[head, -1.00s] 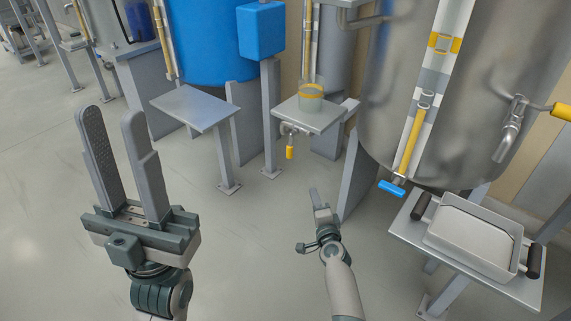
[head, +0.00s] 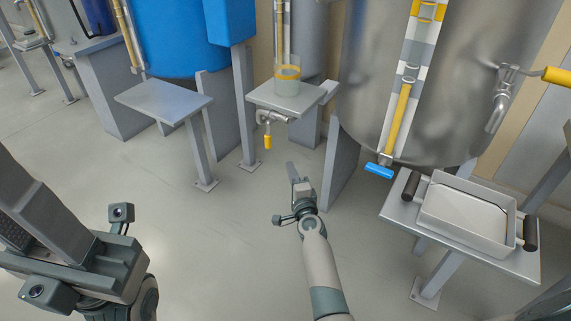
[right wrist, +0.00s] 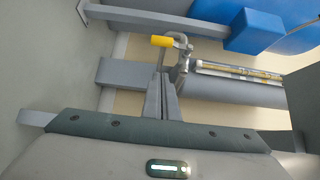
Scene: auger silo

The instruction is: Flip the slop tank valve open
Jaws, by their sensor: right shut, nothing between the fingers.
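A small valve with a yellow handle (head: 267,141) hangs below the small shelf of the narrow grey tank (head: 305,45); its handle points down. In the right wrist view this yellow handle (right wrist: 162,41) is just beyond the fingertips, on a bent metal lever beside the pipe fitting. No label shows that names the slop tank. My right gripper (head: 292,172) is shut and empty, below and slightly right of the handle, apart from it in the head view. My left gripper (head: 22,220) is at the lower left, fingers apart and empty, partly cut off by the frame edge.
A large steel tank (head: 385,60) on the right has a blue-handled valve (head: 379,171) and a yellow-handled tap (head: 556,75). A metal tray (head: 455,235) sits on a stand below. A blue tank (head: 185,40) and an empty shelf (head: 165,98) are left. The floor between is clear.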

